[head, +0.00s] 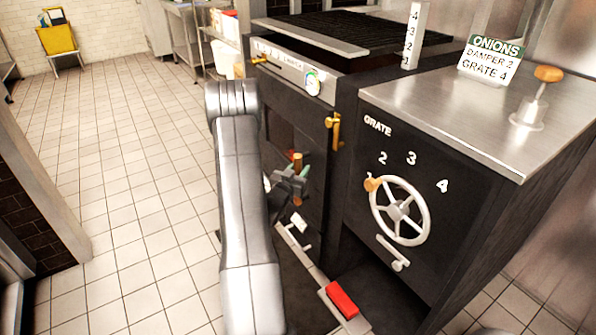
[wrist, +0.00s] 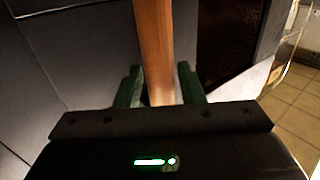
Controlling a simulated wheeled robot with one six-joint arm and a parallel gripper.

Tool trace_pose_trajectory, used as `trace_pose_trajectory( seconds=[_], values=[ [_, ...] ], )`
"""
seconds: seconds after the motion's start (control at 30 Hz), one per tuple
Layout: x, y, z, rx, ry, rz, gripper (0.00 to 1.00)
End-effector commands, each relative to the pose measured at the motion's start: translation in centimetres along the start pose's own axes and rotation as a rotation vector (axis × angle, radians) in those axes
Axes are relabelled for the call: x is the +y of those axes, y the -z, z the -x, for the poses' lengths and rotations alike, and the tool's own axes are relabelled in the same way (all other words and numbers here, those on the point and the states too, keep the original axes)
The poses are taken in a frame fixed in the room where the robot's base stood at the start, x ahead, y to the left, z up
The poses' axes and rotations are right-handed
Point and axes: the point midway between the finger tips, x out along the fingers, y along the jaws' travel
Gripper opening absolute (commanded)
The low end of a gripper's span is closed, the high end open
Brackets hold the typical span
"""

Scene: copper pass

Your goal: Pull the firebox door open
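The firebox door (head: 281,133) is a dark panel low on the front of the black range, partly hidden behind my arm. I cannot tell whether it stands ajar. An upright orange-brown wooden handle (head: 297,158) shows in front of it. My gripper (head: 290,180) has green fingers, one on each side of this handle. In the wrist view the handle (wrist: 158,50) runs down between the fingers (wrist: 160,88), which sit close against both its sides. The handle's lower end is hidden behind the gripper body.
A brass latch (head: 334,130) is on the range front. To the right stands a cabinet with a grate handwheel (head: 400,211), and an onions sign (head: 492,60) on top. A red block (head: 342,299) lies low in front. Tiled floor (head: 130,170) at left is clear.

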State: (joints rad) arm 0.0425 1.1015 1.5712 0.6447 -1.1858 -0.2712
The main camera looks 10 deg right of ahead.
Motion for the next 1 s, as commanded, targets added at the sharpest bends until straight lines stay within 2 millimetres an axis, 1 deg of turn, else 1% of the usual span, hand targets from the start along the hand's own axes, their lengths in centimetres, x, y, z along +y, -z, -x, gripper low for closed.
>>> trace_pose_trajectory(
  seconds=[0.13,0.27,0.3,0.33,0.57,0.67,0.87,1.0],
  values=[
    [0.0,0.0,0.0,0.0,0.0,0.0,0.35],
    [0.0,0.0,0.0,0.0,0.0,0.0,0.1],
    [0.0,0.0,0.0,0.0,0.0,0.0,0.02],
    [0.0,0.0,0.0,0.0,0.0,0.0,0.0],
    [-0.1,0.0,0.1,0.0,-0.002,0.0,0.0],
    [-0.4,0.0,0.5,0.001,-0.009,0.0,0.0],
    [-2.1,0.0,2.2,0.0,-0.057,0.0,0.0],
    [-4.3,0.0,4.2,0.001,-0.119,-0.001,0.0]
  ],
)
